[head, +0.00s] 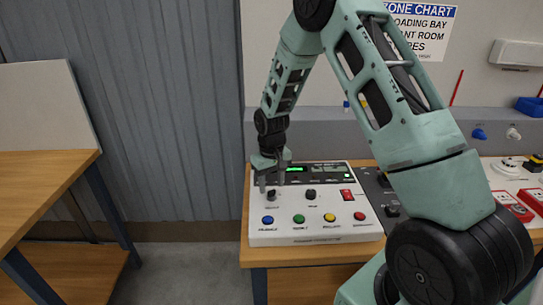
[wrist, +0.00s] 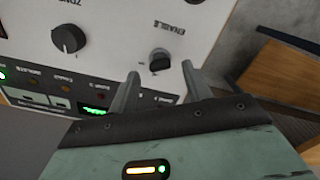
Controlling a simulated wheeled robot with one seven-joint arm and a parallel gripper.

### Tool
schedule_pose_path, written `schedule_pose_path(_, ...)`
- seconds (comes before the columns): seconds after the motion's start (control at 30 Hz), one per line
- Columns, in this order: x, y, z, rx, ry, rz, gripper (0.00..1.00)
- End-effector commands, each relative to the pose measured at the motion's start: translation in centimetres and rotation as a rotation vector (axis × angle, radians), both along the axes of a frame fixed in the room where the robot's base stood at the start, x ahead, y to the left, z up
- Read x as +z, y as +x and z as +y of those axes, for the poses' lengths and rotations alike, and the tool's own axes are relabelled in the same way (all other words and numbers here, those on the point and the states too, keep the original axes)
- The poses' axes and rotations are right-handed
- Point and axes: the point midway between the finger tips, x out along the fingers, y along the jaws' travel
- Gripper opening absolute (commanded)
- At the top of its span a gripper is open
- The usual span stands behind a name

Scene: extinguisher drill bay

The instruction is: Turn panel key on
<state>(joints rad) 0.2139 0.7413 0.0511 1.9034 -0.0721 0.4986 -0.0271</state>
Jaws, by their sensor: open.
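The white control panel (head: 315,235) lies on a wooden bench. Its small dark key switch (head: 271,195) is at the upper left of the face, above the blue button. In the wrist view the key (wrist: 160,60) shows as a dark knob with a grey edge, beside lettering that seems to read ENABLE. My gripper (head: 271,184) is open and points down at the key from above. In the wrist view the key appears between the two fingertips (wrist: 160,70), with clear gaps on both sides. I cannot tell whether the tips reach down to its height.
A second dark knob (head: 311,193) and a red switch (head: 346,194) stand right of the key. Blue, green, yellow and red buttons line the front. A lit green display (head: 294,169) is behind my gripper. Another wooden table (head: 45,190) stands left, across a floor gap.

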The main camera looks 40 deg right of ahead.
Motion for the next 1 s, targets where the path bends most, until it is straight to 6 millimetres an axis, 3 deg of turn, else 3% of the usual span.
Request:
schedule_pose_path(0.4, 9.6, 0.1, 0.0, -0.001, -0.001, -0.007, 0.49)
schedule_pose_path(0.6, 13.2, 0.1, 0.0, -0.001, -0.001, -0.005, 0.49)
schedule_pose_path(0.8, 14.9, 0.0, 0.0, -0.001, 0.000, -0.003, 0.49)
schedule_pose_path(1.0, 15.2, 0.0, 0.0, -0.001, 0.000, -0.001, 0.49)
